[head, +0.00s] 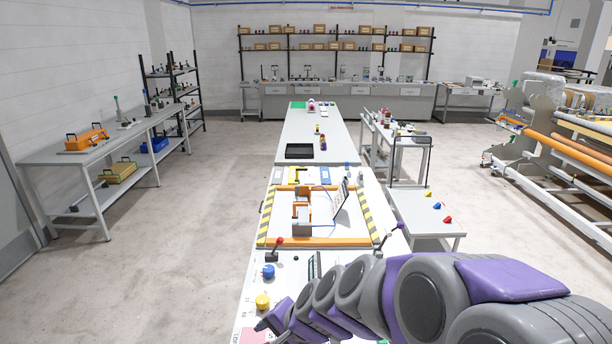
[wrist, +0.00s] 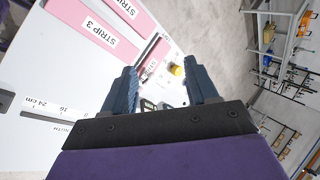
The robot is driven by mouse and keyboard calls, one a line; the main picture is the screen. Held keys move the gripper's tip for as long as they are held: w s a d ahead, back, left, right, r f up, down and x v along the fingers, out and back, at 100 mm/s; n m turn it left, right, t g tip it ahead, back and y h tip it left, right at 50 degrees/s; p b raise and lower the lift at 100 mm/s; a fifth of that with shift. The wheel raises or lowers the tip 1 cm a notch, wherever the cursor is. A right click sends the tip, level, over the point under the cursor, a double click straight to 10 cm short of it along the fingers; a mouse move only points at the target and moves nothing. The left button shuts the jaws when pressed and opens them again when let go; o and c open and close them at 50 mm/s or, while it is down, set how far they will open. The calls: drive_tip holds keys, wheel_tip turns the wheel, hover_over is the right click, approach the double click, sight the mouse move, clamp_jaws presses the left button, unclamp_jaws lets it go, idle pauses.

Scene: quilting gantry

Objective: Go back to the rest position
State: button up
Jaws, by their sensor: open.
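My gripper (wrist: 163,84) is open in the wrist view, its two dark blue fingers spread with nothing held between them. Through the gap I see the white panel, with a yellow knob (wrist: 177,70) beyond the fingers. In the head view my arm reaches from the lower right over the near end of the long table, and my gripper (head: 262,325) is at the lower middle, just below the yellow knob (head: 262,301). The fingertips are small and partly hidden there. Pink pieces labelled STRIP 3 (wrist: 97,32) lie at the left of the wrist view.
A blue knob (head: 268,271) and a red-topped lever (head: 275,250) stand on the panel beyond the yellow knob. A striped frame (head: 268,217) lies farther along the table. Open floor (head: 160,265) is on the left; a low grey table (head: 425,212) is right.

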drive_tip(key=s+d+f+n+g+h+b, duration=0.1)
drive_tip(key=s+d+n+g+h+b, duration=0.1)
drive_tip(key=s+d, duration=0.8)
drive_tip(key=s+d+f+n+g+h+b, duration=0.2)
drive_tip(key=s+d, duration=0.8)
drive_tip(key=s, duration=0.7)
drive_tip(key=n+g+h+b, duration=0.1)
drive_tip(key=n+h, duration=0.1)
drive_tip(key=shift+d+f+n+g, duration=0.25)
drive_tip(key=shift+n+g, duration=0.05)
drive_tip(key=shift+g, duration=0.1)
